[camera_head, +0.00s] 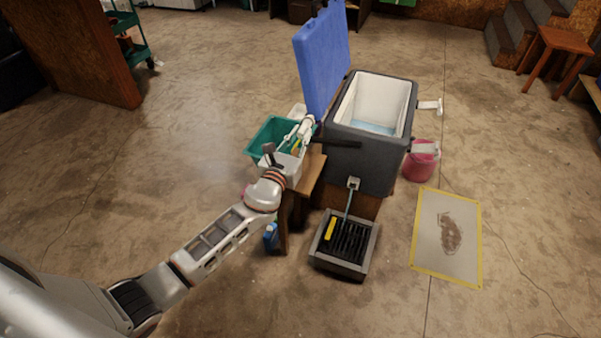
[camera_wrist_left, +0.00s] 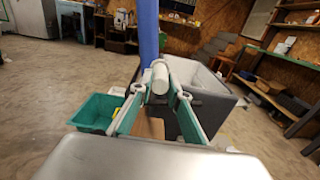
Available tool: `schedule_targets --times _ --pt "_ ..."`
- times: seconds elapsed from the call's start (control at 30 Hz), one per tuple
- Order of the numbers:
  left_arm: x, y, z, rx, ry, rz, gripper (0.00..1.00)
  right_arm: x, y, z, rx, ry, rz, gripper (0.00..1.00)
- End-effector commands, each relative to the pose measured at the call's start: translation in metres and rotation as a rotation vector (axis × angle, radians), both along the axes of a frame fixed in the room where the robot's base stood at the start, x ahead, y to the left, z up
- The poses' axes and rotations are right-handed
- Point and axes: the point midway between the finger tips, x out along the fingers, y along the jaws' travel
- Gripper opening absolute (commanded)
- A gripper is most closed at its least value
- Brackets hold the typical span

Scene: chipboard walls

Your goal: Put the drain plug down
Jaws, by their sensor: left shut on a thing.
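My left gripper (camera_head: 299,137) is above the small wooden table, beside the left side of the dark cooler box (camera_head: 360,157). It is shut on a white, rounded piece, which I take to be the drain plug (camera_wrist_left: 160,76). In the left wrist view the plug sits between the two green-and-white fingers and is held in the air. In the head view the gripper partly hides it. The cooler's blue lid (camera_head: 322,58) stands open. A drain fitting (camera_head: 353,184) shows low on the cooler's front. My right gripper is not in view.
A teal bin (camera_head: 267,133) stands on the wooden table (camera_head: 313,170) close to my gripper. A grated floor tray (camera_head: 345,262) lies in front of the cooler. A pink bucket (camera_head: 421,163) and a yellow-edged mat (camera_head: 447,262) are to the right. The floor at left is clear.

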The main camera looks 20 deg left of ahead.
Motion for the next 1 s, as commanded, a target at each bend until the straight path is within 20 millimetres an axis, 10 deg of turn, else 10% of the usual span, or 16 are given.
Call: schedule_targets --times 0.03,0.4,1.0 --pt "-0.004 0.000 -0.036 -0.001 0.024 0.000 0.00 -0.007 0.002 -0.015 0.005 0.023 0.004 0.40" --pt "-0.005 0.000 -0.112 0.001 0.023 -0.001 0.00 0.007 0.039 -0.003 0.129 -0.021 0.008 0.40" --pt "-0.004 0.000 -0.167 0.001 0.017 0.000 0.00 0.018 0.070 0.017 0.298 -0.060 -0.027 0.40"
